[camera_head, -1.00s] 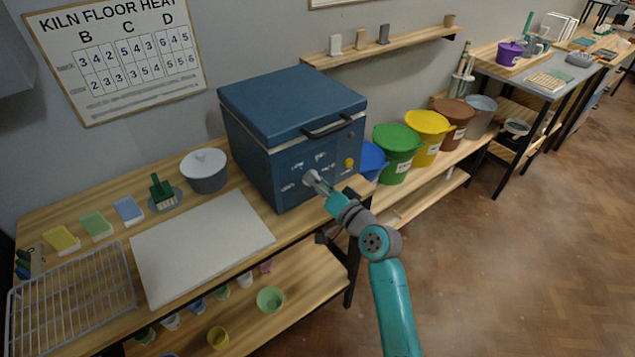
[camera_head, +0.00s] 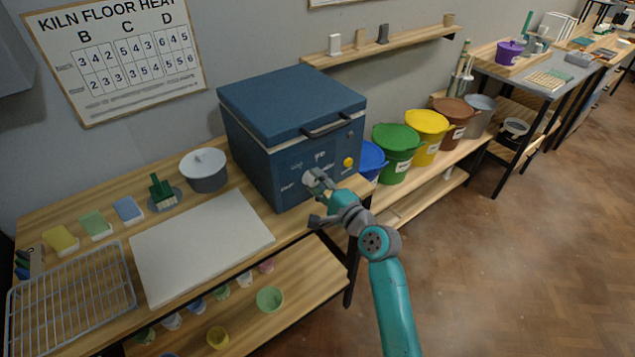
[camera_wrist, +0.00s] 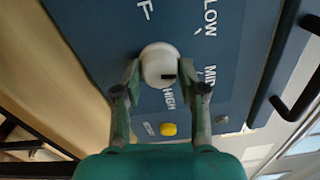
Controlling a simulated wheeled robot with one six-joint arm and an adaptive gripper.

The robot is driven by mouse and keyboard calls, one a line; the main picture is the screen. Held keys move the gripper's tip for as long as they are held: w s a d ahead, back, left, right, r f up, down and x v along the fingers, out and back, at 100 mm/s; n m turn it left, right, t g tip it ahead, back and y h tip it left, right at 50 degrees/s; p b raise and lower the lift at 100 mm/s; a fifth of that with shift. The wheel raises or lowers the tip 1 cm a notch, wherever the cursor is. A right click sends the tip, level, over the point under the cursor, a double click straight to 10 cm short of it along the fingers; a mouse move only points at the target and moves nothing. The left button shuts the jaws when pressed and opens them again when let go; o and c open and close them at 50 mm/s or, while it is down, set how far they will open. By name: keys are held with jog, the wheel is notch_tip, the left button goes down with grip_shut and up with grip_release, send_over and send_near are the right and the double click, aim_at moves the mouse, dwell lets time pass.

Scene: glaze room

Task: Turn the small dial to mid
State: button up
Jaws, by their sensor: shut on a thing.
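The small dial (camera_wrist: 158,62) is a white round knob with a short black mark, on the kiln's blue front panel (camera_wrist: 105,30). In the wrist view, LOW, MID and HIGH are printed around it, with a partly cut-off label above. The black mark is on the dial's lower right, on the side of MID and HIGH; I cannot tell exactly which it points at. My gripper (camera_wrist: 160,72) has one finger on each side of the dial and is shut on it. In the head view, my gripper (camera_head: 318,182) is at the front of the blue kiln (camera_head: 290,100) and partly hides the dial.
A yellow button (camera_head: 348,162) is on the panel near the dial. The kiln's lid handle (camera_head: 327,127) juts out above. Coloured buckets (camera_head: 398,150) stand to the right.

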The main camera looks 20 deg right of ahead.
jog(key=shift+w+r+m, duration=0.1)
jog(key=shift+r+m, duration=0.1)
jog(key=shift+m, duration=1.5)
jog(key=o, duration=1.1)
jog(key=shift+w+f, duration=0.1)
jog(key=shift+f, duration=0.1)
jog(key=shift+s, duration=0.25)
jog(key=v, duration=1.1)
jog(key=shift+s+d, duration=0.1)
jog(key=shift+s, duration=0.15)
